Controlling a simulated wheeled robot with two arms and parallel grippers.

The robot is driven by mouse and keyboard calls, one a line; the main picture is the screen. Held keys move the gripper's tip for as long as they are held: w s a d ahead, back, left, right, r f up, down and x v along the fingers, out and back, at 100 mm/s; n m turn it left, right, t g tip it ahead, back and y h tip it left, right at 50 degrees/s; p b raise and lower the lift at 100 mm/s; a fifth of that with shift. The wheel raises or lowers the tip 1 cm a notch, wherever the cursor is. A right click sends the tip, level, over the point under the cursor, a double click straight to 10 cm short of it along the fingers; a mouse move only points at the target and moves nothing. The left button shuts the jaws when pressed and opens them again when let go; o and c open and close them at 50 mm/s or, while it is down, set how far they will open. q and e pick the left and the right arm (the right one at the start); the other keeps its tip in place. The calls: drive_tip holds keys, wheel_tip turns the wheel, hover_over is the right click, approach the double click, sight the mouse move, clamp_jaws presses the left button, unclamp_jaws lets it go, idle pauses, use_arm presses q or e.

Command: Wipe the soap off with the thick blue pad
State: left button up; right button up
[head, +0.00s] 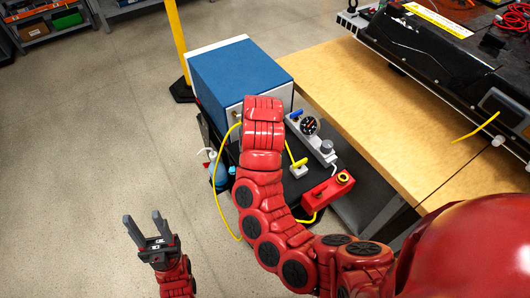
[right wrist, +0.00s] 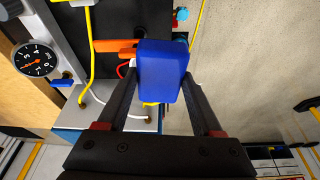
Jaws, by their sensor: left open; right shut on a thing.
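The thick blue pad (right wrist: 162,62) is held between the fingers of my right gripper (right wrist: 159,82) in the right wrist view. The right gripper is shut on it. In the head view my own red right arm reaches over the cart and hides that gripper and the pad. My left gripper (head: 148,228) is open and empty, above bare floor at the lower left. I cannot make out any soap in either view.
A cart holds a blue-topped box (head: 240,75), a manifold with a dial gauge (head: 310,126), a red control box (head: 327,191) and yellow hoses. A wooden bench (head: 345,105) carries a black pack (head: 430,60). A yellow post (head: 177,40) stands behind. Floor is clear at left.

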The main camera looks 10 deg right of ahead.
drive_tip(key=w+a+f+b, duration=0.3)
drive_tip(key=a+f+b, duration=0.1)
drive_tip(key=f, duration=0.5)
drive_tip(key=w+a+f+n+b, duration=0.1)
drive_tip(key=w+a+f+b, duration=0.2)
drive_tip(key=f, duration=0.6)
drive_tip(key=shift+a+f+b, duration=0.15)
drive_tip(key=shift+a+b, duration=0.7)
drive_tip(key=shift+a, duration=0.4)
drive_tip(key=shift+w+f, duration=0.1)
drive_tip(key=shift+f, duration=0.2)
drive_tip(key=shift+d, duration=0.2)
drive_tip(key=shift+s+a+f, duration=0.15)
drive_tip(key=shift+s+a, duration=0.15)
drive_tip(key=shift+a, duration=0.4)
drive_tip(key=shift+w+d, duration=0.2)
drive_tip(key=shift+d, duration=0.35)
drive_tip(key=shift+d, duration=0.1)
drive_tip(key=shift+s+a, duration=0.15)
drive_tip(key=shift+a, duration=0.3)
